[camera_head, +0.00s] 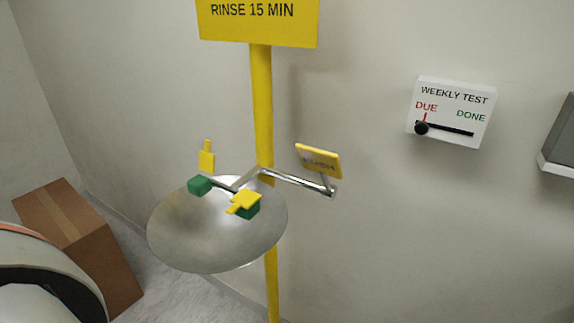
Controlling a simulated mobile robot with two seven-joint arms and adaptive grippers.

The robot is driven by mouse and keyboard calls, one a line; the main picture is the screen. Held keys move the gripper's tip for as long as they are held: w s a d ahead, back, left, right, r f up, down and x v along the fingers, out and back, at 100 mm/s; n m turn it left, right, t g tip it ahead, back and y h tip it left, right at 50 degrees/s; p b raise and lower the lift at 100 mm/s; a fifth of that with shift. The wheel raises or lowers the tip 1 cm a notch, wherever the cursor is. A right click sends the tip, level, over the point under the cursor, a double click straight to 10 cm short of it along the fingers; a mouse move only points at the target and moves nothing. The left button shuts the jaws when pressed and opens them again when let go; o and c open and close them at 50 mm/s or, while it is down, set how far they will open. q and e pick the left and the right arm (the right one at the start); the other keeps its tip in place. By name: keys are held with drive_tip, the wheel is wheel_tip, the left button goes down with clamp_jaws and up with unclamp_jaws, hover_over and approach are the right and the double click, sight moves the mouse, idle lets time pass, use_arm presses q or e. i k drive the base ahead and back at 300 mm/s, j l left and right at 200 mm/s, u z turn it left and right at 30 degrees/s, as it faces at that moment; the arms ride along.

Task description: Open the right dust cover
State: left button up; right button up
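The eyewash station has a round metal bowl (180,235) on a yellow post (262,110). Two green spray heads sit above the bowl. The right yellow dust cover (244,200) lies flat over the right green head (249,212), with its narrow tab pointing to the lower left. It looks closed. The left yellow dust cover (207,160) stands upright behind the left green head (199,186), which is uncovered. Neither of my grippers is in view.
A metal lever (300,180) with a yellow push plate (318,160) reaches right from the post. A yellow sign (258,20) is above. A "Weekly test" slider box (450,112), its knob at DUE, hangs on the wall. A cardboard box (85,245) stands at lower left.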

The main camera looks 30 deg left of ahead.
sight(245, 199)
drive_tip(key=j+u, duration=0.3)
drive_tip(key=u, duration=0.15)
drive_tip(key=j+u, duration=0.25)
drive_tip(key=u, duration=0.25)
